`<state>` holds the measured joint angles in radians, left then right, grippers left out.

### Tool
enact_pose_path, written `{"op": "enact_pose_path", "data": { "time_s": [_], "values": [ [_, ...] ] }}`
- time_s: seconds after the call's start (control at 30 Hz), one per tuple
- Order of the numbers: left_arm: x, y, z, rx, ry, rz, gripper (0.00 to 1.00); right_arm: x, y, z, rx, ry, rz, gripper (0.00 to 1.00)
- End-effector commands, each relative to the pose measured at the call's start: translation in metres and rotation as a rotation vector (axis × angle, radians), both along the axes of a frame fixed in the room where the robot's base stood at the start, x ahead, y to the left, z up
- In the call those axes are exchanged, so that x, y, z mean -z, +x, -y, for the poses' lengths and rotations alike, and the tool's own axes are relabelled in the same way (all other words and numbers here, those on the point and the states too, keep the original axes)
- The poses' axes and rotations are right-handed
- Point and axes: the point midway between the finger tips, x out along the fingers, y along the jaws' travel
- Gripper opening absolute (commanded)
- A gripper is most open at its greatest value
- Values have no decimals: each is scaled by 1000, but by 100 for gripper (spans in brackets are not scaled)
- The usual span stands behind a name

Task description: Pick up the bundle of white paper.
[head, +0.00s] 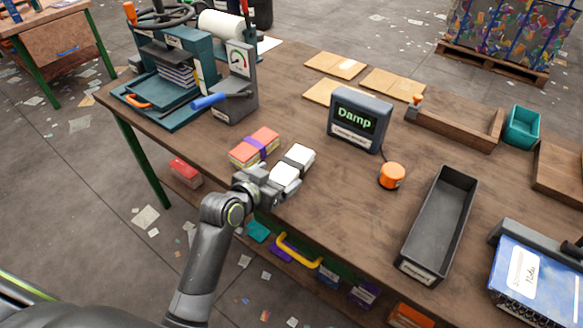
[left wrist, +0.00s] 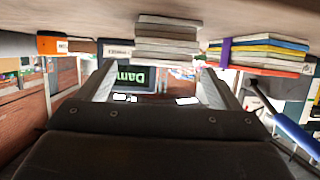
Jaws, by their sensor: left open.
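In the left wrist view, which looks upside down, the white bundle (left wrist: 167,42) shows as a pale stack beyond and between the spread fingers. My left gripper (head: 283,186) is open at the table's front edge, right by the near side of the bundle, partly covering it. Its two fingers (left wrist: 156,86) stand apart with no paper gripped between them. Whether a finger touches the bundle cannot be told. My right gripper is not in view.
A red and yellow bundle (head: 254,147) with a purple band lies just left of the white one. The Damp display (head: 358,119) and an orange knob (head: 391,176) stand behind and right. A dark tray (head: 408,262) lies further right. A press (head: 172,72) stands at the left.

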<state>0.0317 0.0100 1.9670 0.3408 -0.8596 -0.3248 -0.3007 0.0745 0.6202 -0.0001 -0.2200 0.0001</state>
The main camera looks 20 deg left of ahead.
Motion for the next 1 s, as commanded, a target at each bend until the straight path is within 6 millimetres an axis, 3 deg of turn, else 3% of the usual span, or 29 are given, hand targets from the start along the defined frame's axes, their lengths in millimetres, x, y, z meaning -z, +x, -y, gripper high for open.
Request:
{"op": "enact_pose_path", "data": {
  "time_s": [0.23, 0.53, 0.9, 1.0],
  "values": [
    [4, 12, 3, 0, 0, -1, 85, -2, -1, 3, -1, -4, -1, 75],
    [15, 46, 11, 0, -1, 0, 85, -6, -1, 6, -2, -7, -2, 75],
    [19, 52, 13, 0, 0, -1, 85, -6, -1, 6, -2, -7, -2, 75],
    [19, 52, 13, 0, 0, -1, 74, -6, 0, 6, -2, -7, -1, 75]
  ]
}}
